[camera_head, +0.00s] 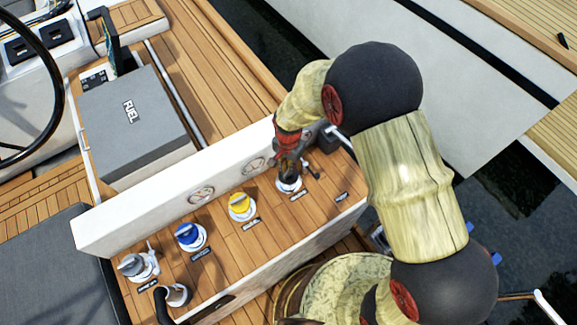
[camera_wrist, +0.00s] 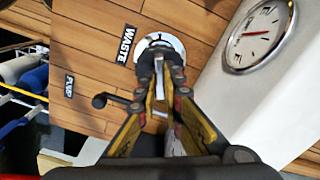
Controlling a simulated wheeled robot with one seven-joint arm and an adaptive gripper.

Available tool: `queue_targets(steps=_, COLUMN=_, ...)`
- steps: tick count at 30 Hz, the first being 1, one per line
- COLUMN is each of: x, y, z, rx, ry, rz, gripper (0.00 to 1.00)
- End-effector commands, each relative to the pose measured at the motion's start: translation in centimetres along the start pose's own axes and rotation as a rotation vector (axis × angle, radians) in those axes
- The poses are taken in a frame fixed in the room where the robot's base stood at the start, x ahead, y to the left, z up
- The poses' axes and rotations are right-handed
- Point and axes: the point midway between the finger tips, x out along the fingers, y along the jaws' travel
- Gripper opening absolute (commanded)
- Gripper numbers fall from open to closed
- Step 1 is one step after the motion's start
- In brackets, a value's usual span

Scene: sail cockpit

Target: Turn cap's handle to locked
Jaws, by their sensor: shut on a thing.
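The cap (camera_head: 289,186) beside the white panel shows as a pale round disc under my gripper (camera_head: 289,165). In the wrist view the same cap (camera_wrist: 175,42) has a pale, shiny rim, next to a black label reading WASTE (camera_wrist: 125,45). My gripper (camera_wrist: 160,66) points down at it, with its fingers shut on the cap's handle at the middle of the disc. The fingers hide most of the handle, so I cannot tell its exact angle.
A yellow cap (camera_head: 240,206), a blue cap (camera_head: 188,234) and a grey fitting (camera_head: 135,265) stand along the wooden deck to the left. A round gauge (camera_wrist: 258,34) is on the white panel close by. A black-knobbed lever (camera_wrist: 101,100) shows beside my fingers.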

Motion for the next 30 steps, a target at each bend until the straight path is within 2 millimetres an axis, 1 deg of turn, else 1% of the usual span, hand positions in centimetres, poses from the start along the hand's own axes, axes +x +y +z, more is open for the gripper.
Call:
queue_targets(steps=7, x=0.02, y=0.0, z=0.02, rx=0.046, ry=0.0, rz=0.0, gripper=0.0)
queue_targets(steps=19, x=0.02, y=0.0, z=0.0, rx=0.05, ry=0.0, rz=0.0, gripper=0.0)
queue_targets(steps=20, x=0.02, y=0.0, z=0.0, rx=0.05, ry=0.0, rz=0.0, gripper=0.09)
queue_targets(steps=27, x=0.01, y=0.0, z=0.0, rx=0.049, ry=0.0, rz=0.0, gripper=0.23)
queue_targets(steps=30, x=0.0, y=0.0, z=0.0, rx=0.049, ry=0.0, rz=0.0, gripper=0.27)
